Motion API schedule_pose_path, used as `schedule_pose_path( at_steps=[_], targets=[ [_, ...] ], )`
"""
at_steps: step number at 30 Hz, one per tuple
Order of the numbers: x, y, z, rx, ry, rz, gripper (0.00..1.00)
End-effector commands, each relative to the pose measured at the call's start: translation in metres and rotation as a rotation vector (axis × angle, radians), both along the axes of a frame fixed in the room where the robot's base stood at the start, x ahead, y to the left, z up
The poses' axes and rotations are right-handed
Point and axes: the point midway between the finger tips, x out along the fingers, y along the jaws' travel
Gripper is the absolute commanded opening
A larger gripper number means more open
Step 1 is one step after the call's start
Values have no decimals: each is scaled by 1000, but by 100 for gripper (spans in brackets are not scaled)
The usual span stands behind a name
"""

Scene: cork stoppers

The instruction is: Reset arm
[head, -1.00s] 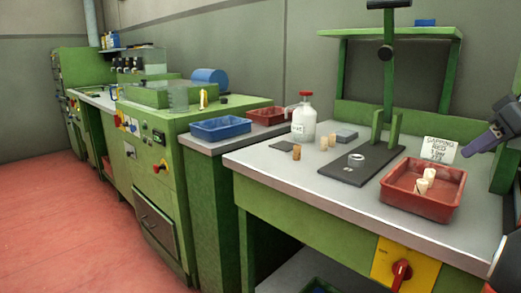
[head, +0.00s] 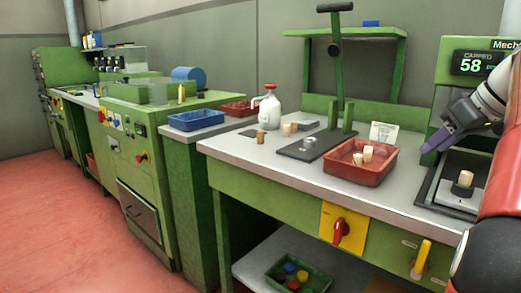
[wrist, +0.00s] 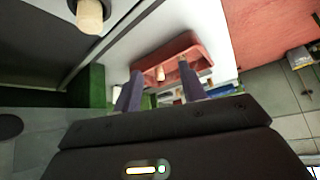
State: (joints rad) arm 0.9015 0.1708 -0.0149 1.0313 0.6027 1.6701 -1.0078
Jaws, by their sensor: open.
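My gripper (head: 436,147) is in the air at the right of the head view, above the bench and to the right of the red tray. In the wrist view its two dark fingers (wrist: 158,92) are apart with nothing held between them. The red tray (head: 353,176) holds cork stoppers (head: 367,154); the tray also shows beyond the fingers in the wrist view (wrist: 147,65). Another cork (head: 465,179) stands on the machine at the right, below my gripper. More corks (head: 261,137) stand on the bench left of the lever press (head: 339,85).
A white bottle with a red cap (head: 267,108), a white card (head: 383,133) and a blue tray (head: 196,120) are on the worktops. The machine's display (head: 474,64) reads 58. A green bin of coloured caps (head: 298,275) is on the lower shelf. Red floor is clear at left.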

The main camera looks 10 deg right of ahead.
Motion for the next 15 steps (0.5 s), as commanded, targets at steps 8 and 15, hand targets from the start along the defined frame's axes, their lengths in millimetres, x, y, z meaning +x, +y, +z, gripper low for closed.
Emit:
schedule_pose_path(
  at_steps=[8,15],
  targets=[
    [6,63,-20,27,59,-63,42],
    [-12,149,-65,32,134,-145,42]
  ],
)
